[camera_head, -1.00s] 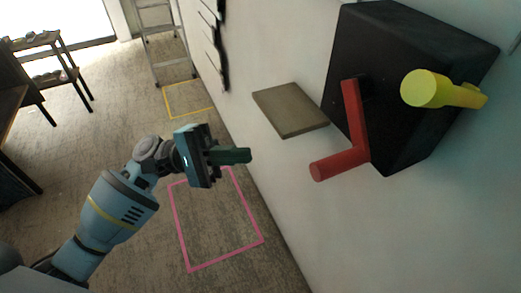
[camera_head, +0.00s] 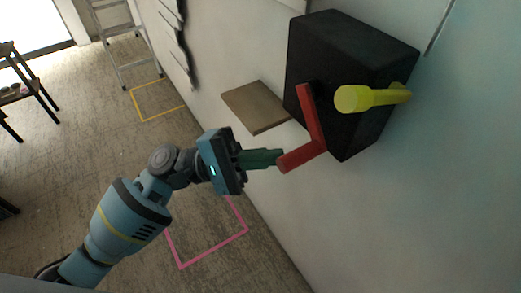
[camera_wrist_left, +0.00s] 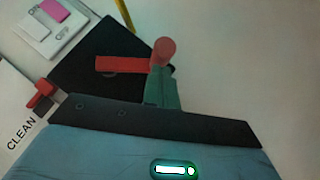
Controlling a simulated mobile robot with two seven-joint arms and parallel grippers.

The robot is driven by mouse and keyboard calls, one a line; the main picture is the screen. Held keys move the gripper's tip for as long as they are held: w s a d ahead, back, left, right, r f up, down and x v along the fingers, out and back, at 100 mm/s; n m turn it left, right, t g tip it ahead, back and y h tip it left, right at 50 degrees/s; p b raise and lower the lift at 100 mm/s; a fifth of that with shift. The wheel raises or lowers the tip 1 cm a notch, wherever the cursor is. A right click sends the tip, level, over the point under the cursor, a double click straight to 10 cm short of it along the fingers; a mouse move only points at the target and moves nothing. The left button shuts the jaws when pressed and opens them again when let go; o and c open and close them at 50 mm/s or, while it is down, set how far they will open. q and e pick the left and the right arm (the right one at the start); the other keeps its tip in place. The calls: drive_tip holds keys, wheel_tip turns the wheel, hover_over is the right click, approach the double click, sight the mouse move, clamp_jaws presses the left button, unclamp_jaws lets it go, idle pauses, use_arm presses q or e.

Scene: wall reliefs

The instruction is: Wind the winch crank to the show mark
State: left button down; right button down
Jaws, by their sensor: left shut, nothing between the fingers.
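The winch is a black box (camera_head: 355,70) on the wall. Its red crank has an arm (camera_head: 309,108) on the box face and a handle (camera_head: 302,157) sticking out toward the room. My left gripper (camera_head: 273,158) is shut and empty, its green fingertips right at the handle's free end. In the left wrist view the green fingers (camera_wrist_left: 163,92) reach up to the red handle (camera_wrist_left: 164,50), with the crank arm (camera_wrist_left: 120,64) to the left. I cannot tell whether they touch. I cannot make out a show mark. My right gripper is not in view.
A yellow peg (camera_head: 365,98) juts out beside the crank. A brown board (camera_head: 255,106) sits on the wall left of the box. The wrist view shows an ON/OFF switch plate (camera_wrist_left: 50,25) and a "CLEAN" label (camera_wrist_left: 21,133). A ladder (camera_head: 125,45) stands behind.

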use_arm(q)
drive_tip(key=shift+s+d, duration=0.1)
idle(0.3)
drive_tip(key=shift+s+n+h, duration=0.15)
drive_tip(key=shift+n+h, duration=0.15)
drive_tip(key=shift+n, duration=0.1)
drive_tip(key=shift+s+d+r, duration=0.1)
drive_tip(key=shift+d, duration=0.05)
